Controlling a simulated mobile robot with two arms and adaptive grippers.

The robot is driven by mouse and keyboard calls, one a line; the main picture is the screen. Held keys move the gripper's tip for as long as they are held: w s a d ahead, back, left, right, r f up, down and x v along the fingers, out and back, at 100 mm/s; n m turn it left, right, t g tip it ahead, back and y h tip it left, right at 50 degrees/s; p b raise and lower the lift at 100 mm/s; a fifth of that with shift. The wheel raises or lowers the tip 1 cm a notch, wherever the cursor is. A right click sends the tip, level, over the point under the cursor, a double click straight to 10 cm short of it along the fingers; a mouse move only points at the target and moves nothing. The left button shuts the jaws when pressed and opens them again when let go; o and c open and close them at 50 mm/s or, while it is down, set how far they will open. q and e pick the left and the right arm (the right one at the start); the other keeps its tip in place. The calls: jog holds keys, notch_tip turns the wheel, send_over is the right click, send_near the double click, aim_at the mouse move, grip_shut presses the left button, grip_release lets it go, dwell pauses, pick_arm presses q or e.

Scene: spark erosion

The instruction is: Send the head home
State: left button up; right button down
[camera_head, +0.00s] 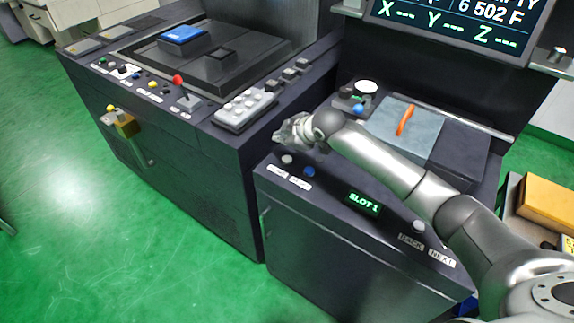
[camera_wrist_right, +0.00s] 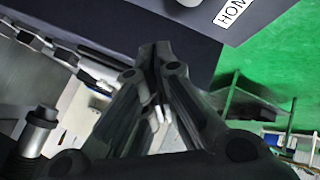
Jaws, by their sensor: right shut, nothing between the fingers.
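My right gripper (camera_head: 283,134) reaches in from the right and hovers by the left edge of the right-hand console (camera_head: 330,210), near a white button (camera_head: 287,159) and a blue button (camera_head: 309,172). Small white labels lie below these buttons; they are too small to read in the head view. In the right wrist view, my right gripper (camera_wrist_right: 152,50) is shut and empty, with its fingertips close to a dark console edge. A partly cut-off label (camera_wrist_right: 232,10) there reads "HOM", with a pale round part (camera_wrist_right: 190,2) beside it at the top edge. My left gripper is not in view.
A "SLOT 1" display (camera_head: 364,203) and BACK and NEXT labels sit on the console front. A white keypad (camera_head: 245,110) and red knob (camera_head: 177,79) are on the left machine. An orange item (camera_head: 405,120) lies on a grey plate. Green floor is free at left.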

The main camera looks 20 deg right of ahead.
aim_at(284, 160)
notch_tip(284, 160, down, 2)
jog(key=shift+b, duration=0.55)
jog(key=shift+f+b, duration=0.35)
jog(key=shift+f, duration=0.75)
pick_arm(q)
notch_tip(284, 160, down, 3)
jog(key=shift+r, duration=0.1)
pick_arm(e)
jog(key=shift+f, duration=0.1)
jog(key=shift+f, duration=0.35)
